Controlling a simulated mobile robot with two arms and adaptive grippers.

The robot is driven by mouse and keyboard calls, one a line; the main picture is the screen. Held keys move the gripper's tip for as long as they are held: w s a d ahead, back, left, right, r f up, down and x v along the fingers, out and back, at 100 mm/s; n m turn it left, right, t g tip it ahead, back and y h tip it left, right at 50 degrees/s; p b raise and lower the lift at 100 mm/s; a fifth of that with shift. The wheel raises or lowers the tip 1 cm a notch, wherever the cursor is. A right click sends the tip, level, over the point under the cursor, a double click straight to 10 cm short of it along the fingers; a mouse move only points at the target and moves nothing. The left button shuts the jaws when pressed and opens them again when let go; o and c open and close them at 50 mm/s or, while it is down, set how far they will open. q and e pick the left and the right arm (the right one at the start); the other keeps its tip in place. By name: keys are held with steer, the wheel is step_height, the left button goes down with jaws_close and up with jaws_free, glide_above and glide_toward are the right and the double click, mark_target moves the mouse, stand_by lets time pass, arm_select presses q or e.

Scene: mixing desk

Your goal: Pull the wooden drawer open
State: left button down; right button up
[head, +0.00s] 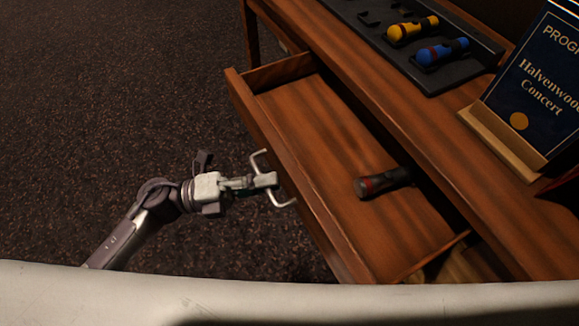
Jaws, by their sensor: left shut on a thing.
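The wooden drawer (312,118) is pulled well out of the wooden desk (385,85), and its inside shows. Its metal bar handle (283,203) is on the front face, toward the left. My left gripper (265,181) is shut on the handle, with its fingers around the bar. A dark cylindrical thing with a red band (383,183), like a microphone, lies on the drawer floor. The drawer's near right corner is partly hidden by the pale edge at the bottom. My right gripper is not in view.
On the desk top, a dark tray (447,77) holds a yellow-banded microphone (411,30) and a blue-banded microphone (442,52). A dark concert sign (530,85) stands in a wooden holder (500,145) at the right. The dark carpet (110,100) left of the drawer is clear.

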arm_select(q)
steer(key=shift+s+a, duration=0.5)
steer(key=shift+a, duration=0.25)
steer(key=c, duration=1.5)
jaws_free()
steer(key=v, duration=1.2)
steer(key=shift+w, duration=0.1)
